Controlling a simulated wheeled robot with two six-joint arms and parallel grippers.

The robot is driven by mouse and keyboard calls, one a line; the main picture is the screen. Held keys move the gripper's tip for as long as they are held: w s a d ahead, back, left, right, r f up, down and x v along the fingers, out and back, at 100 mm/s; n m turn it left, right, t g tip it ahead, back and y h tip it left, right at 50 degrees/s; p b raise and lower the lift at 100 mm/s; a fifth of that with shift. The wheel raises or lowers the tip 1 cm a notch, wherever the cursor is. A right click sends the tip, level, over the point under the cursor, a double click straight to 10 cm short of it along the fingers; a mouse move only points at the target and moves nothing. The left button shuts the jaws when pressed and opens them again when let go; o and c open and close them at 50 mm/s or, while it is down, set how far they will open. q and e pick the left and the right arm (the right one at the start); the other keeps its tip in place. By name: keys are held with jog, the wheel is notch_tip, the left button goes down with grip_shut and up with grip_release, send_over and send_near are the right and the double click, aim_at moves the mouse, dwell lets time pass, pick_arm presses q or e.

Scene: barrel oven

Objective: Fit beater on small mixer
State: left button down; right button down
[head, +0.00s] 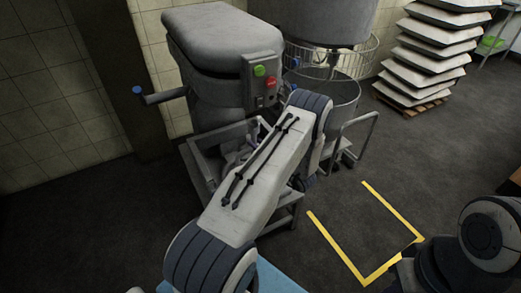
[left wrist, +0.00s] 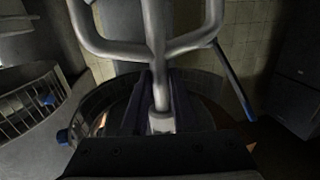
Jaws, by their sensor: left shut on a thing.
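The mixer with a grey head (head: 222,40) stands on a metal frame at the centre left in the head view, with a green and a red button on its side. My left arm reaches up in front of its lower part and hides much of it. In the left wrist view my left gripper (left wrist: 161,92) is shut on the shaft of the metal beater (left wrist: 157,40). The beater's curved frame spreads out beyond the fingers, and its far end is cut off by the picture's top edge. My right gripper is not in view.
A bigger mixer with a wire guard (head: 350,60) and bowl (head: 340,95) stands behind to the right. Stacked trays (head: 432,50) stand at the back right. Yellow floor tape (head: 342,250) marks clear floor. In the left wrist view, a round rim (left wrist: 95,100) lies behind the gripper.

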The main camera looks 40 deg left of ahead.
pick_arm(q)
jog(key=shift+w+a+r+b, duration=0.1)
jog(key=shift+w+a+b, duration=0.25)
jog(key=shift+a, duration=0.4)
jog(key=shift+w+a+b, duration=0.2)
jog(key=shift+w+a, duration=0.1)
jog(key=shift+a, duration=0.5)
jog(key=shift+w+a+r+b, duration=0.1)
jog(key=shift+w+a+b, duration=0.25)
jog(key=shift+a, duration=0.4)
jog(key=shift+p, duration=0.3)
jog(key=shift+r+p, duration=1.6)
jog(key=shift+r, duration=1.05)
dwell(2.3)
